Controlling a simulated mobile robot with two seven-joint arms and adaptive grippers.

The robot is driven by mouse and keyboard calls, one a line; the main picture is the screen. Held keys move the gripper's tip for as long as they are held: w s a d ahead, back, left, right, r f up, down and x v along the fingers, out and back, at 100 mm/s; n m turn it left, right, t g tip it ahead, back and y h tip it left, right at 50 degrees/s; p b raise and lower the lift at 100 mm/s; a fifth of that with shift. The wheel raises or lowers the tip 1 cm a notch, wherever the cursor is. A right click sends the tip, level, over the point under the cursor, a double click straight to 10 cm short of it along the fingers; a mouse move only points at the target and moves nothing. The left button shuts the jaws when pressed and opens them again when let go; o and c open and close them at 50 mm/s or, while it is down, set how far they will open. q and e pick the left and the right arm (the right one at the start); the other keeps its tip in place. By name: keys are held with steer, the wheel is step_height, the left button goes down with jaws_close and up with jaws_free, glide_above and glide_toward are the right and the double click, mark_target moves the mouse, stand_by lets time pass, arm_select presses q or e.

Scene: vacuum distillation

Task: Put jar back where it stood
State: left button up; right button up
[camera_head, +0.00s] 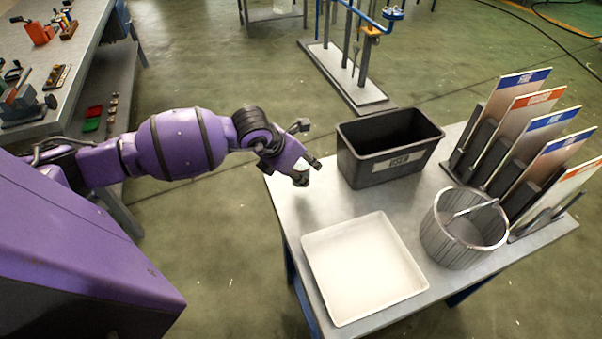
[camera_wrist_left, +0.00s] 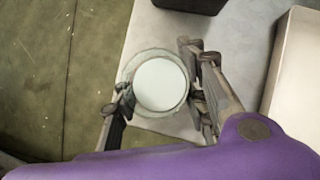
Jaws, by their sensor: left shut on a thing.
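The jar (camera_wrist_left: 160,84) shows in the left wrist view from above as a clear round rim around a pale white disc. I cannot tell whether the disc is a lid or contents. My left gripper (camera_wrist_left: 157,98) has a finger on either side of the jar and is shut on it. In the head view my left gripper (camera_head: 306,172) is at the table's back left corner, and the jar cannot be made out there. Whether the jar touches the table is unclear. My right gripper is not in view.
The grey table (camera_head: 292,220) holds a black labelled bin (camera_head: 365,168) right of my gripper, a white tray (camera_head: 362,268) nearer the front, a round grey slatted container (camera_head: 455,245), and a rack of upright panels (camera_head: 520,140). Bare tabletop lies between gripper and tray.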

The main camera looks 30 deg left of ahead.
mark_target(301, 173)
arm_select(q)
steer(key=shift+w+a+f, duration=0.1)
steer(key=shift+w+f, duration=0.1)
steer(key=shift+f, duration=1.6)
steer(key=o, duration=1.4)
steer(key=shift+c, duration=0.2)
steer(key=shift+s+a+r, duration=0.1)
steer(key=shift+r, duration=0.2)
steer(key=v, duration=1.1)
steer(key=shift+p, duration=0.35)
